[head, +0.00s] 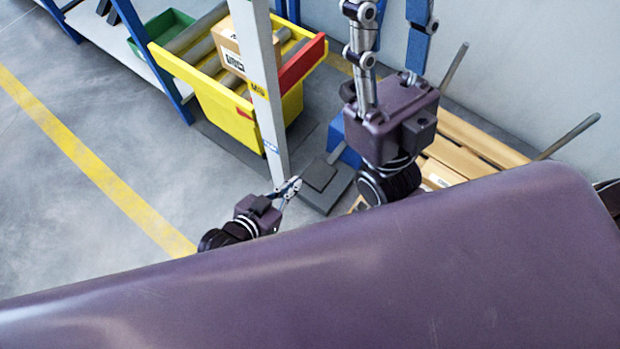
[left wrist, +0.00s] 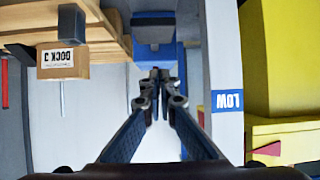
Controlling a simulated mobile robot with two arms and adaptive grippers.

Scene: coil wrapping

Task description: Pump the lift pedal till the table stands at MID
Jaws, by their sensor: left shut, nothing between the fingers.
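The pedal (head: 318,176) is a dark square pad over a grey base, low on the floor, with a bar running back to a blue block. My left gripper (head: 297,182) is shut and empty, its tips just left of the pedal; whether they touch cannot be told. Its closed fingers also show in the left wrist view (left wrist: 160,76). The yellow lift table (head: 215,103) carries a red pointer (head: 243,115), seen beside the grey post between the MID label (head: 258,90) and the LOW label (head: 270,147). My right gripper (head: 393,20) has its fingers apart, tips near or past the top edge.
A carton (head: 232,50) sits on the table's rollers, near a red end piece (head: 303,62). The grey post (head: 275,120) stands close to my left gripper. A wooden pallet (head: 470,140) lies at right by the wall. Floor at left with a yellow line (head: 90,160) is clear.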

